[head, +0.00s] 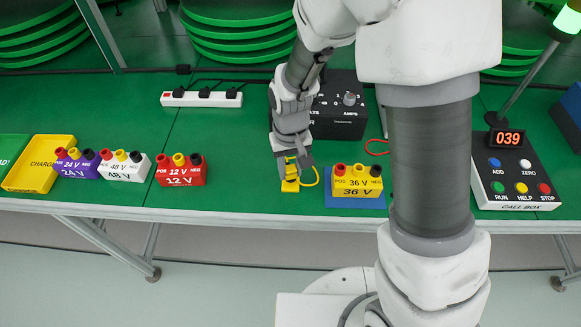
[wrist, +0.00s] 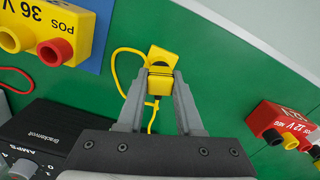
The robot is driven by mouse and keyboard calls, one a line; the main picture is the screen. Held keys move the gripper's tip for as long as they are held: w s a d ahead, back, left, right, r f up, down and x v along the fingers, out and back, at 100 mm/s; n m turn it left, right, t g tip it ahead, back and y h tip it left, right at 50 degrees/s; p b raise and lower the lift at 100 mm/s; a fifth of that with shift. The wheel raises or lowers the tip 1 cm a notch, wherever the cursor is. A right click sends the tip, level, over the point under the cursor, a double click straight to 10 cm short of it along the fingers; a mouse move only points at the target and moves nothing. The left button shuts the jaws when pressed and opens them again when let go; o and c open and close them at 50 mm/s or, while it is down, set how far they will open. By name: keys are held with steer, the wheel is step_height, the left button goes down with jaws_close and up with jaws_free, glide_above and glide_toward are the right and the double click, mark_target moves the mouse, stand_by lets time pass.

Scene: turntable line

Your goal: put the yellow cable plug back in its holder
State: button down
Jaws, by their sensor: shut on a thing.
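My gripper (head: 290,177) points down near the front edge of the green table, shut on the yellow cable plug (wrist: 160,84). In the wrist view, its two grey fingers (wrist: 160,76) press on either side of the plug. A yellow cable (wrist: 122,70) loops out beside it; this cable also shows in the head view (head: 314,175). A yellow block (head: 290,186) shows directly below the fingers, with a dark band by it in the wrist view. I cannot tell whether this block is the holder or part of the plug, nor whether the plug is seated.
The yellow 36 V block (head: 357,184) on a blue mat (head: 340,202) stands close right. The red 12 V block (head: 181,177) stands left. A black meter box (head: 345,125) and white power strip (head: 180,99) are behind. A call box (head: 512,175) is far right.

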steer(key=shift+c, duration=2.4)
jaws_free()
steer(key=shift+r, duration=0.1)
steer(key=shift+r+p, duration=2.9)
steer(key=shift+r, duration=0.75)
